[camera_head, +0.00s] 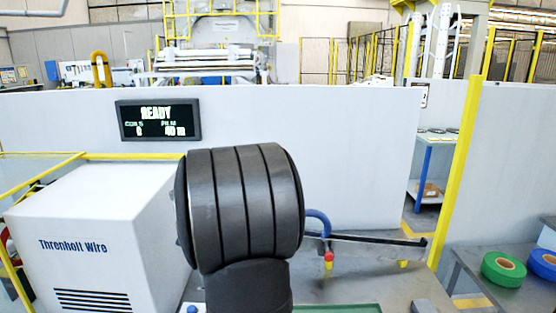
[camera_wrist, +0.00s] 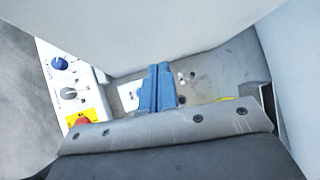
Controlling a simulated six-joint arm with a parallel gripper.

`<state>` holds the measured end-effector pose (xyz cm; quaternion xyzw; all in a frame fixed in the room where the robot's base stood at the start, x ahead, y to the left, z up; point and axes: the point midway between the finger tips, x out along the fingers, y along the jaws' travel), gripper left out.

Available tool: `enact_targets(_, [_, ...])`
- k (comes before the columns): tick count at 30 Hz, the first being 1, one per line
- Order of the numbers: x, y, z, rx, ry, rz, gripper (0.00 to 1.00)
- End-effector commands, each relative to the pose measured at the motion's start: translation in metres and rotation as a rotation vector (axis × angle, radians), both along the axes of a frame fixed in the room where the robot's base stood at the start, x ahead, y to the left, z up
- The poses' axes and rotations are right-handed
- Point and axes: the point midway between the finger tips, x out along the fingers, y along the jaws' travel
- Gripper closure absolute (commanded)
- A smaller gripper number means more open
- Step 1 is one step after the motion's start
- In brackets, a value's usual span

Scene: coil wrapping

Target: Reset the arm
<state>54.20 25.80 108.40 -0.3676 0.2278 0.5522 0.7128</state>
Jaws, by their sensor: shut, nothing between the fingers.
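My gripper (camera_wrist: 158,88) shows in the wrist view as two blue fingers side by side, closed together with nothing between them. It points over a grey surface, to the right of a white control panel (camera_wrist: 75,85) and apart from it as far as I can tell. In the head view my dark, ribbed arm fills the middle, and I cannot make out the gripper there.
A display (camera_head: 158,120) on the pale wall reads READY. A white Threnholt Wire cabinet (camera_head: 95,235) stands left. A green roll (camera_head: 503,269) and a blue roll (camera_head: 543,264) lie on a right-hand table. A dark bar (camera_head: 375,239) extends right of my arm.

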Motion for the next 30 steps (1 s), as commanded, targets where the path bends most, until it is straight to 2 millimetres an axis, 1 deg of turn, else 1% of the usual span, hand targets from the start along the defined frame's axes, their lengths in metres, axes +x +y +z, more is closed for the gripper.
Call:
enact_targets(11, [-0.013, -0.054, 0.001, -0.151, 0.165, 0.074, 1.0])
enact_targets(15, [-0.019, -0.077, 0.003, -0.217, 0.234, 0.082, 1.0])
enact_targets(20, [-0.025, -0.101, 0.005, -0.283, 0.3, 0.082, 1.0])
enact_targets(24, [-0.026, -0.096, -0.008, -0.286, 0.306, 0.084, 1.0])
enact_targets(30, [-0.026, -0.093, -0.014, -0.285, 0.303, 0.084, 1.0])
